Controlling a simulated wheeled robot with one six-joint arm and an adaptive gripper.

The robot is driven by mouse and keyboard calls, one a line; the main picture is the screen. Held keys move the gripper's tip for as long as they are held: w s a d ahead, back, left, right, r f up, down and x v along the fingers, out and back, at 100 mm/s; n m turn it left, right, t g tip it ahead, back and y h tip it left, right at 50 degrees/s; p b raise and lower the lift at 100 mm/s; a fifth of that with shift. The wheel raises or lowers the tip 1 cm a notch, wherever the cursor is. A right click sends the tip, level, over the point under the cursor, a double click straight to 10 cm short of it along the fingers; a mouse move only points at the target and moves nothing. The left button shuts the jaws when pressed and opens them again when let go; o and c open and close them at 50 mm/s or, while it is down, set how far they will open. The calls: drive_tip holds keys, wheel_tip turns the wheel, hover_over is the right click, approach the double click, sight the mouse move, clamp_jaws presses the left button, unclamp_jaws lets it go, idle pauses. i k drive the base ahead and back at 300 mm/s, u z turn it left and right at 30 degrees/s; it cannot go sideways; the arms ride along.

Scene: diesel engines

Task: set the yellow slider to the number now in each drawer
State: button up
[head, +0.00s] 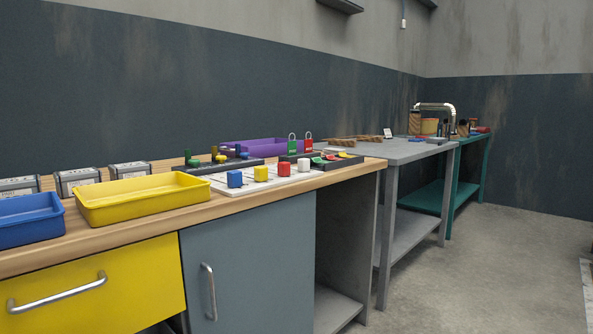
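A pale board (220,186) lies on the wooden workbench and carries a row of small coloured blocks. A yellow block (260,173), which looks like the yellow slider, stands between a blue block (235,179) and a red block (284,169). Its scale or numbers are too small to read. A yellow drawer (125,282) with a metal handle (58,291) is under the bench at the lower left. It looks shut, and its inside is hidden. My gripper is not in view.
A yellow tray (143,204) and a blue tray (27,229) stand on the bench's left. A purple tray (262,146) and padlocks (308,144) are behind the board. A grey cupboard door (255,262) is beside the drawer. The floor (480,270) at right is clear.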

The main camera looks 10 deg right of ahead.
sight(261, 172)
drive_tip(key=z, duration=0.95)
drive_tip(key=i, duration=0.75)
drive_tip(key=u, duration=0.65)
